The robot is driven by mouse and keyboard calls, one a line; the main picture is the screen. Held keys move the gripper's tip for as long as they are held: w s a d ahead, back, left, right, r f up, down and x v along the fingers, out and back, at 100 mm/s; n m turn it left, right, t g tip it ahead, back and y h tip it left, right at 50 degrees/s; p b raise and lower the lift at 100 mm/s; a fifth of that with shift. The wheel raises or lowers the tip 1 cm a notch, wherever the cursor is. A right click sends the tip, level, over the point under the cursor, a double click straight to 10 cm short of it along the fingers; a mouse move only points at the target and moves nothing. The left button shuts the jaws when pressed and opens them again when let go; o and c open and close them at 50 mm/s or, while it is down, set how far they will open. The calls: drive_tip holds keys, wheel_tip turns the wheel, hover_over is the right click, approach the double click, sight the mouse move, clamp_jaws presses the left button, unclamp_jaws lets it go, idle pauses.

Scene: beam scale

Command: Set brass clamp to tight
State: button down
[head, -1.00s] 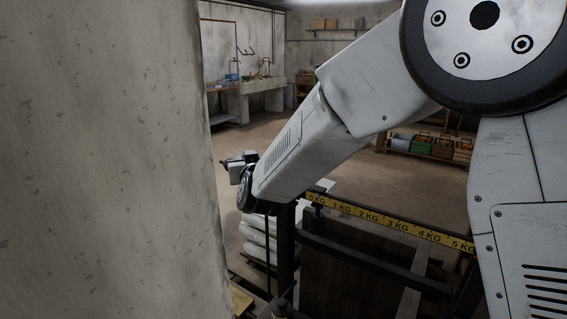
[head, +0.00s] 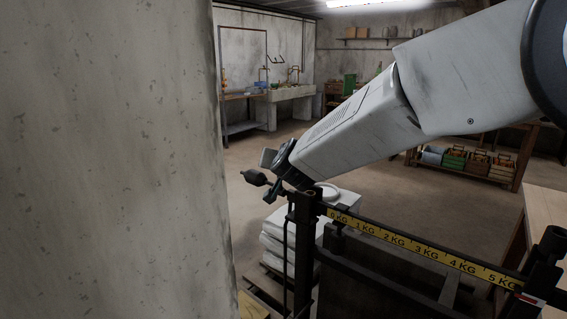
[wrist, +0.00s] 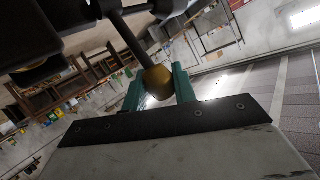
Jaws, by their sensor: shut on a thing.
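The brass clamp (wrist: 158,79) is a rounded golden-brown knob at the end of a dark rod in the wrist view. My gripper (wrist: 160,88) has its two teal fingers on either side of the knob, shut on it. The scale's beam carries a yellow strip (head: 420,250) marked from 0 KG to 5 KG. How tight the clamp sits cannot be told.
A pale concrete wall or pillar (head: 105,160) fills the left of the head view. White stacked sacks (head: 278,240) stand behind the scale's post. A wooden table (head: 545,208) stands at the right.

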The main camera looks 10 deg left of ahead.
drive_tip(key=shift+w, duration=0.1)
drive_tip(key=c, duration=1.1)
unclamp_jaws()
drive_tip(key=shift+d, duration=0.1)
drive_tip(key=v, duration=0.7)
drive_tip(key=shift+s+d+r, duration=0.1)
drive_tip(key=shift+s+d, duration=0.05)
drive_tip(key=shift+s, duration=0.2)
